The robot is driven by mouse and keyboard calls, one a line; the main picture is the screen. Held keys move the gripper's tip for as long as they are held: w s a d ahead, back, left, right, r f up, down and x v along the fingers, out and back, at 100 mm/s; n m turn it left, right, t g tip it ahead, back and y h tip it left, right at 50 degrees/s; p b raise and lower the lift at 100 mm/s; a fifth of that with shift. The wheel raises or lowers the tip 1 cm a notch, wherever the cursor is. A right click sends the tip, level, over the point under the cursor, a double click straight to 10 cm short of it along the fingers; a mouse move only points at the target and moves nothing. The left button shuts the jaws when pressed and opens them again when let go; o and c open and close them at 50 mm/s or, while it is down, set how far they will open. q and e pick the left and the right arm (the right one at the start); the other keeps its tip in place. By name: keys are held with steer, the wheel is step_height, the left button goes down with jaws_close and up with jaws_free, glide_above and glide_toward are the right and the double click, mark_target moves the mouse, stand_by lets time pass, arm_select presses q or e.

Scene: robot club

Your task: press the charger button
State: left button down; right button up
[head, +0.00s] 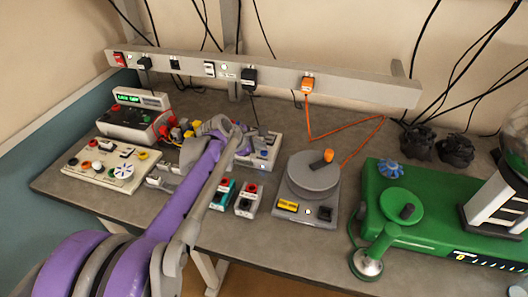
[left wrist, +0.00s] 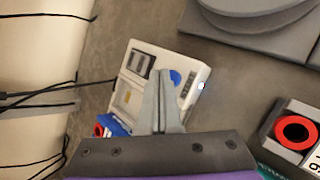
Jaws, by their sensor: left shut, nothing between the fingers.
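The charger (left wrist: 202,78) is a small light-grey box with a round blue button (left wrist: 175,76), a dark panel and a yellowish slot, in the left wrist view. In the head view the charger (head: 270,154) stands on the bench just right of my left wrist, partly covered by it. My left gripper (left wrist: 160,86) is shut and empty. Its fingertips are over the charger, right beside the blue button and partly overlapping its left edge in the left wrist view. I cannot tell whether they touch it. My right gripper is not in view.
A teal box (head: 222,193) and a grey box with a red button (head: 247,200) stand in front of the charger. A grey turntable device (head: 315,177) is to the right, a green machine (head: 440,225) further right. A control panel (head: 108,163) is left. A power strip (head: 270,82) runs behind.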

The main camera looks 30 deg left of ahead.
arm_select(q)
steer(key=shift+f, duration=0.4)
steer(key=shift+r, duration=0.1)
stand_by(0.5)
steer(key=shift+r+p, duration=0.3)
steer(key=shift+r, duration=0.4)
step_height(320, 180, up, 5)
steer(key=p, duration=0.3)
stand_by(0.4)
steer(key=shift+s+f, duration=0.1)
